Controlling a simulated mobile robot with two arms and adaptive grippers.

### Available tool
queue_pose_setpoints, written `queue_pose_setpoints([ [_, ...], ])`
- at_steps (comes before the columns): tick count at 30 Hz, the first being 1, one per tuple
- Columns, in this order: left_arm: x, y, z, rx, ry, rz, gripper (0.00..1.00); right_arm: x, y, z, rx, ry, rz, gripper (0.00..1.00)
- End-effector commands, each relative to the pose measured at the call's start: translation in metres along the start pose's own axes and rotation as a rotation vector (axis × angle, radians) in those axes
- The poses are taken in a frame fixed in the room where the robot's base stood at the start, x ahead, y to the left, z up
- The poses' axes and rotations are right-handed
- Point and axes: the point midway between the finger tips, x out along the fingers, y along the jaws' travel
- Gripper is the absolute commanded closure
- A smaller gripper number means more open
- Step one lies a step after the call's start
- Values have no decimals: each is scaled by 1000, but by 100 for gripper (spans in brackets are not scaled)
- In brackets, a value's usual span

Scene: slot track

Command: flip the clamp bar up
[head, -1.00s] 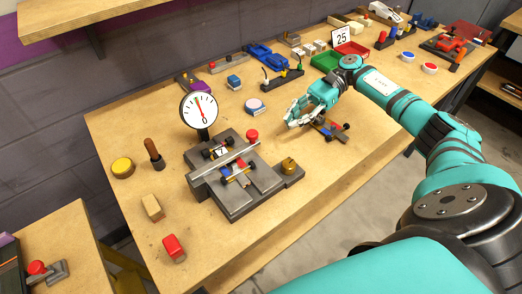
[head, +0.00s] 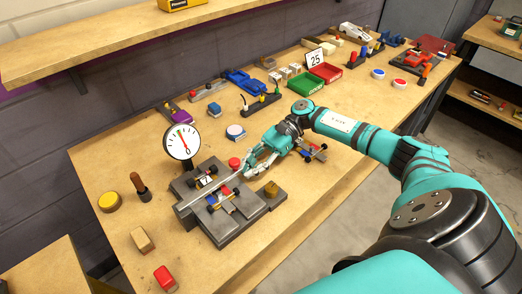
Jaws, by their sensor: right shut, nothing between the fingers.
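The clamp bar (head: 205,192) is a pale metal bar lying low across the grey slot-track fixture (head: 240,228). It runs over the small toy cars, one marked 7 (head: 205,181) and one with red and blue parts (head: 223,200). A red knob (head: 235,163) stands near the bar's right end. My right gripper (head: 250,170) is shut and empty, with its fingertips close to that end and beside the knob. I cannot tell whether the fingers touch the bar. My left gripper is not in view.
A round dial gauge (head: 182,141) stands behind the fixture. A brass-coloured knob (head: 271,188) is at its right. Another small car (head: 313,151) lies beyond my right gripper. A dark-handled tool (head: 139,186) and a yellow disc (head: 109,202) are on the left.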

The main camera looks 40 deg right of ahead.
Motion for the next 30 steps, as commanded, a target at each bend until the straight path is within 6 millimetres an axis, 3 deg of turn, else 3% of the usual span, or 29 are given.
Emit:
queue_pose_setpoints([
  [5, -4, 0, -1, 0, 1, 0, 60, 10, 0, 0, 1, 0, 1, 100],
  [17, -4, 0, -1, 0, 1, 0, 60, 9, 0, 1, -1, 12, 0, 100],
  [30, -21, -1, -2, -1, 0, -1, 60, -1, 0, 25, -7, 245, 1, 100],
])
